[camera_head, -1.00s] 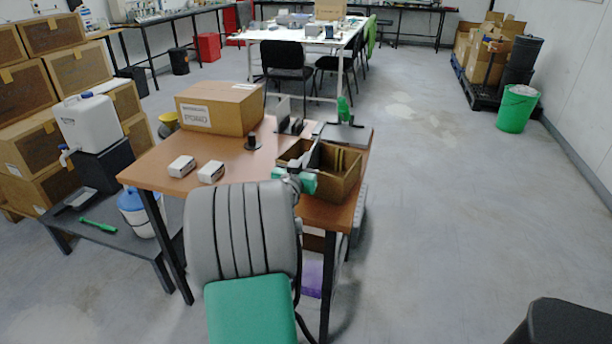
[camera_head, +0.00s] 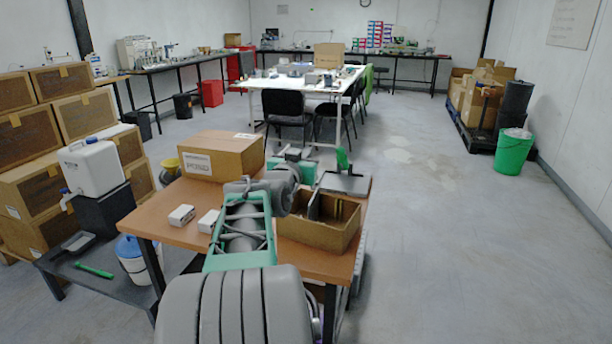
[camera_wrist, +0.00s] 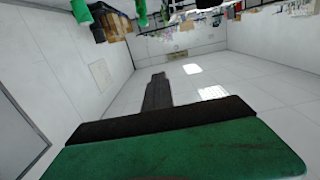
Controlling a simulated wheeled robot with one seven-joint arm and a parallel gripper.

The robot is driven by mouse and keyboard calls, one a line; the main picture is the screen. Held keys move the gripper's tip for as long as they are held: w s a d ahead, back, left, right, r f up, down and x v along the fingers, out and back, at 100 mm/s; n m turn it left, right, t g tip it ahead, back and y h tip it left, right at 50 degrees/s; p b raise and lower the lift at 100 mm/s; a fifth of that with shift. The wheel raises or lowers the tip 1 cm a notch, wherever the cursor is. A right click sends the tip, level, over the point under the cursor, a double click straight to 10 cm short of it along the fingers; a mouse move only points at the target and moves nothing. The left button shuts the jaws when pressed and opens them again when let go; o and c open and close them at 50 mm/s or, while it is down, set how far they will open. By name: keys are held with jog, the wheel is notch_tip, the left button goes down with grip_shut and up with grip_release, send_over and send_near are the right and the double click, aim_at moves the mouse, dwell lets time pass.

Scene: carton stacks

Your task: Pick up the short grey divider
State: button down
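The open cardboard box (camera_head: 304,233) stands at the right front of the brown table. An upright grey panel (camera_head: 314,206) shows at its left inside, beside tan slats; I cannot tell whether it is the short divider. My arm reaches forward over the table, left of the box. My gripper (camera_head: 296,155) is above the table behind the box, small and partly hidden by my arm. In the wrist view, its dark fingers (camera_wrist: 157,92) look like one joined piece with nothing visible between them. That view faces walls and ceiling, and no divider shows in it.
A closed carton (camera_head: 222,156) and two small white boxes (camera_head: 181,215) are on the table (camera_head: 180,236). A flat grey device (camera_head: 344,184) with a green part lies behind the open box. Open floor (camera_head: 430,240) lies to the right.

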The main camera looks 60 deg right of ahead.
jog(key=shift+r, duration=0.25)
jog(key=c, duration=2.2)
grip_release()
jog(key=shift+c, duration=2.2)
grip_release()
